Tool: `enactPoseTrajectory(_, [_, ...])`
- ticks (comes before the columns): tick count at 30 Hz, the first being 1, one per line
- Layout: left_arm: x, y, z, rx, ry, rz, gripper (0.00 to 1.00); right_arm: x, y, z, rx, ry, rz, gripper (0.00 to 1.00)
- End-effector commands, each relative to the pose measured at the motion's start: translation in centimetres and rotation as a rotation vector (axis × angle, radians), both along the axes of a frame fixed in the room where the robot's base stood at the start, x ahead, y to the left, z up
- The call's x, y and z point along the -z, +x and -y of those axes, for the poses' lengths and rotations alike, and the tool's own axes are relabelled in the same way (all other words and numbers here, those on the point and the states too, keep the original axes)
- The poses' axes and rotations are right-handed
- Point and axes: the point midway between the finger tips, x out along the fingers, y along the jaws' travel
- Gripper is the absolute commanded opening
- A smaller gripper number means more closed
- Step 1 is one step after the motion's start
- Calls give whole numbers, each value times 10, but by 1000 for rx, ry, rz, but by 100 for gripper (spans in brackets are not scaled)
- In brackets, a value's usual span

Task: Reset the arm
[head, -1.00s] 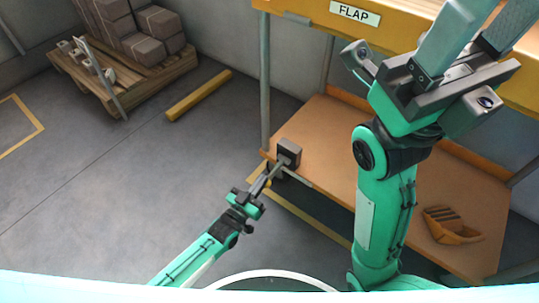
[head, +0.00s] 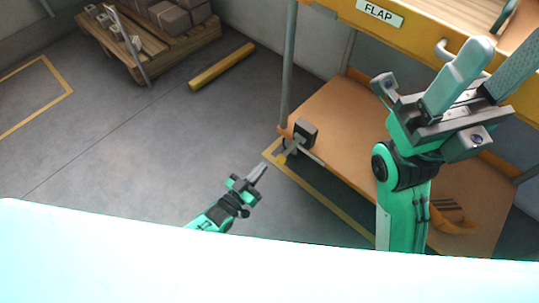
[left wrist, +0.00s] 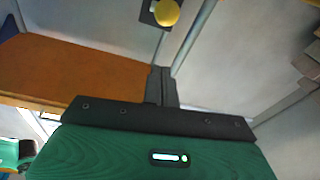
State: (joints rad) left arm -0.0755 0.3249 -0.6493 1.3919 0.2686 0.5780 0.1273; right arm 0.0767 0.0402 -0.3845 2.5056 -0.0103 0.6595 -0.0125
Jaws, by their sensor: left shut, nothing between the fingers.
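My left gripper (head: 261,167) is shut and empty, with its fingers together. It is over the floor, left of the bench corner and apart from the dark box with a lever (head: 305,132) there. Its shut fingertips also show in the left wrist view (left wrist: 161,72). A yellow knob (head: 282,159) is below the dark box; a yellow knob (left wrist: 166,12) also shows above the fingertips in the wrist view. My right gripper (head: 490,85) is raised in front of the bench at right, its two fingers spread apart with nothing seen between them.
A pallet (head: 170,50) and yellow bar (head: 222,66) are at back left. Floor between is clear.

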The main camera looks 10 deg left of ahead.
Motion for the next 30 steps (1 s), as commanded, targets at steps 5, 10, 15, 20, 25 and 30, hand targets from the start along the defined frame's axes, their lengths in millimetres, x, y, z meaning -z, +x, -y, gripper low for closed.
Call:
enactPoseTrajectory(5, [3,-13,-8,0,-1,1,0,1,1,3,9,1,-9,51])
enactPoseTrajectory(10, [4,-15,-10,1,-1,2,0,2,0,3,10,2,-11,51])
enactPoseTrajectory(15, [4,-15,-10,0,-1,2,0,2,0,3,10,2,-11,51])
enactPoseTrajectory(20, [4,-15,-10,0,-1,2,0,2,0,3,10,2,-11,51])
enactPoseTrajectory(25, [1,-14,-9,0,-4,6,0,1,1,3,10,1,-10,51])
enactPoseTrajectory(30, [-55,-9,4,-5,-58,98,0,0,3,4,15,0,-27,51])
